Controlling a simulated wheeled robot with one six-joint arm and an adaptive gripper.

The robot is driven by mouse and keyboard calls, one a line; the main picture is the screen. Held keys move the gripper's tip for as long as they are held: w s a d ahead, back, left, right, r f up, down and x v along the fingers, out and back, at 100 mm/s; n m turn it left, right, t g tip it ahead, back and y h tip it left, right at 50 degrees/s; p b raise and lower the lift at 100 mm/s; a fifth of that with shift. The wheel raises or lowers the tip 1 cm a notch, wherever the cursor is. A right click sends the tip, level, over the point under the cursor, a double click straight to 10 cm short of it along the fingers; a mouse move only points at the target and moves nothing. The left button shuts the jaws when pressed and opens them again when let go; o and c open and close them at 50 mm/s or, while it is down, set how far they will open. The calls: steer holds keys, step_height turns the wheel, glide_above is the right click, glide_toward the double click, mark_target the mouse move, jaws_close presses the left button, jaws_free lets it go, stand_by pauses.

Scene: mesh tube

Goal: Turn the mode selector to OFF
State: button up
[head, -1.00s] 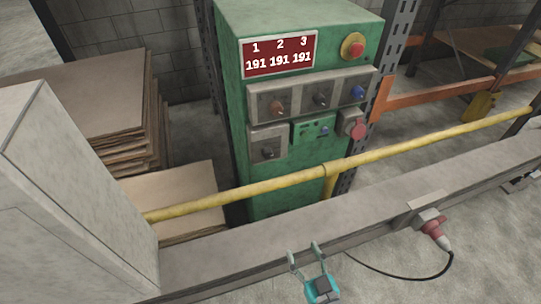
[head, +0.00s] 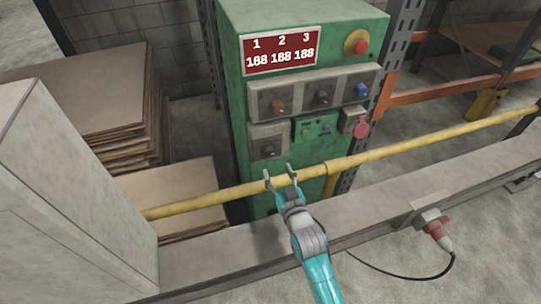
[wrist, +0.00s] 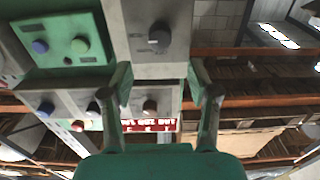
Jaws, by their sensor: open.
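A green control cabinet (head: 235,120) carries several knobs. A dark knob sits on the lower-left grey box (head: 268,150); it shows large in the wrist view (wrist: 158,38), which sees the panel upside down. Above are a brown knob (head: 278,104), a black knob (head: 321,97) and a blue knob (head: 361,90). No label is readable, so I cannot tell which is the mode selector. My gripper (head: 280,171) is open and empty, in front of the cabinet and below the lower-left knob in the head view. In the wrist view its fingers (wrist: 162,82) stand apart, touching no knob.
A yellow rail (head: 400,142) crosses before the cabinet; my gripper overlaps it in the picture. A red display (head: 280,50) reads 188 three times. A red emergency button (head: 359,46), a small green button panel (head: 315,128) and a red socket (head: 361,128) are nearby. Cardboard (head: 90,90) lies left.

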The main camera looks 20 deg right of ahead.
mark_target(269, 154)
steer(key=w, duration=0.7)
steer(key=shift+w, duration=0.3)
steer(key=shift+c, duration=0.2)
jaws_close()
